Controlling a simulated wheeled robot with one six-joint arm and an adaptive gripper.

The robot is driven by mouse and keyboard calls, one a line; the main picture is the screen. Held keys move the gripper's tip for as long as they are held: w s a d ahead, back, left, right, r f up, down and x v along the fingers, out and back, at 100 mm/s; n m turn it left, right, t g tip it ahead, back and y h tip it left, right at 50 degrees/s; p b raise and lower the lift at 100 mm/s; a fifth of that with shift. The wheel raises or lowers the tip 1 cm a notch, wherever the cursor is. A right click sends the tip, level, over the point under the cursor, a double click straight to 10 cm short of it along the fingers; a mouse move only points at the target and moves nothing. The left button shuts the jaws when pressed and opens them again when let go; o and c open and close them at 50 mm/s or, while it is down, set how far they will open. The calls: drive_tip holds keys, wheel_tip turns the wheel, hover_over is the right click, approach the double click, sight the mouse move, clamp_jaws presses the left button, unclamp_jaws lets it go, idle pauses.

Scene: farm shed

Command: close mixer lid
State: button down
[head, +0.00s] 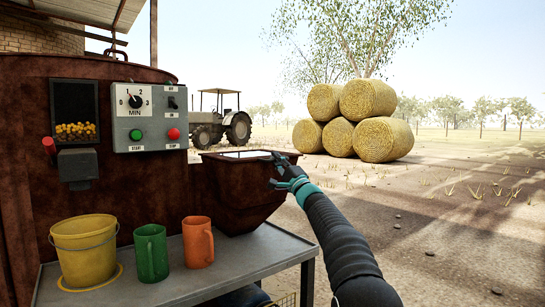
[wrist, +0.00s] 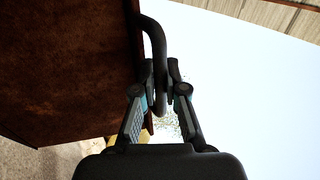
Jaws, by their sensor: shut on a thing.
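The mixer (head: 115,190) is a large rusty brown body at the left in the head view. A rusty trough (head: 240,195) juts from its right side, with a pale area (head: 245,155) at its top. My gripper (head: 279,168) is at the trough's right rim. In the wrist view my gripper (wrist: 161,78) is shut on a dark curved handle (wrist: 154,38), fixed to the edge of a rusty plate (wrist: 70,65). I cannot tell whether this plate is the lid or the trough wall. The fingers hide part of the handle.
A control box (head: 149,117) with green and red buttons is on the mixer. A yellow bucket (head: 84,252), a green mug (head: 151,253) and an orange mug (head: 198,242) stand on a grey table (head: 225,272) below the trough. Open dirt ground lies to the right.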

drive_tip(key=shift+a+f, duration=0.25)
drive_tip(key=shift+f, duration=0.15)
drive_tip(key=c, duration=1.5)
unclamp_jaws()
drive_tip(key=shift+a, duration=0.1)
drive_tip(key=shift+d+r, duration=0.1)
drive_tip(key=shift+d, duration=0.2)
drive_tip(key=v, duration=1.2)
